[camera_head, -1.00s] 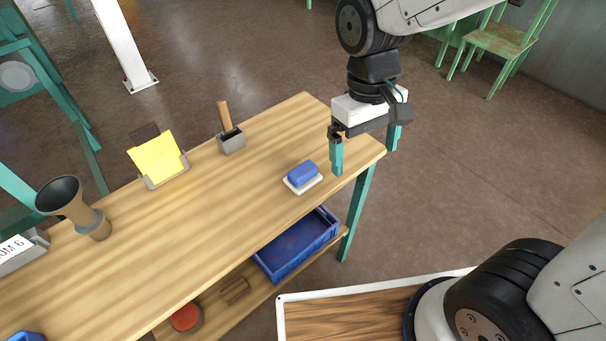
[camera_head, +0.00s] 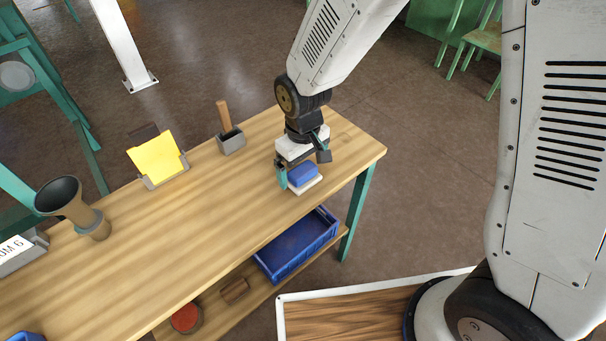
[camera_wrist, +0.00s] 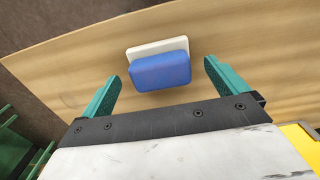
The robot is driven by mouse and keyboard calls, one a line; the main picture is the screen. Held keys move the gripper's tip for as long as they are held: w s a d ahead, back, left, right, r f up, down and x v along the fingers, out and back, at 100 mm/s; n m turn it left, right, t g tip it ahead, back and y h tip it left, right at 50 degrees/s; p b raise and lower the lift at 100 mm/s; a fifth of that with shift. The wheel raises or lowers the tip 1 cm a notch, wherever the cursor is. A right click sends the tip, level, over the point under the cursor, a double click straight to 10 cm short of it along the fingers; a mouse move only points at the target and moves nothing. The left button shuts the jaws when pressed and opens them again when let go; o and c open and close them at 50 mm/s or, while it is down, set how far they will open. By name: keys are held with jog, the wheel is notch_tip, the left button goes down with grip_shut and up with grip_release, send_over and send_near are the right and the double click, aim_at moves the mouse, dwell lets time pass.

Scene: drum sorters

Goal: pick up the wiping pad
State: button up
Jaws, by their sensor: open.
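The wiping pad (camera_head: 303,174) is a blue block lying on a small white base (camera_head: 306,186) near the right end of the wooden table. In the wrist view the blue pad (camera_wrist: 160,70) lies ahead of and between the two teal fingers, with the white base (camera_wrist: 150,47) showing behind it. My gripper (camera_head: 299,180) is open and empty above the pad. In the wrist view my gripper (camera_wrist: 162,85) has space between each finger and the pad. In the head view one finger shows clearly at the pad's left; the other is largely hidden.
On the wooden table (camera_head: 215,235) stand a grey holder with a wooden-handled tool (camera_head: 228,130), a yellow card stand (camera_head: 158,160) and a brown funnel-topped vessel (camera_head: 75,207). A blue crate (camera_head: 297,245) sits on the lower shelf. The tabletop around the pad is clear.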

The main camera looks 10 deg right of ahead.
jog(key=shift+f, duration=0.8)
jog(key=c, duration=1.2)
jog(key=shift+o, duration=0.2)
jog(key=shift+r, duration=0.1)
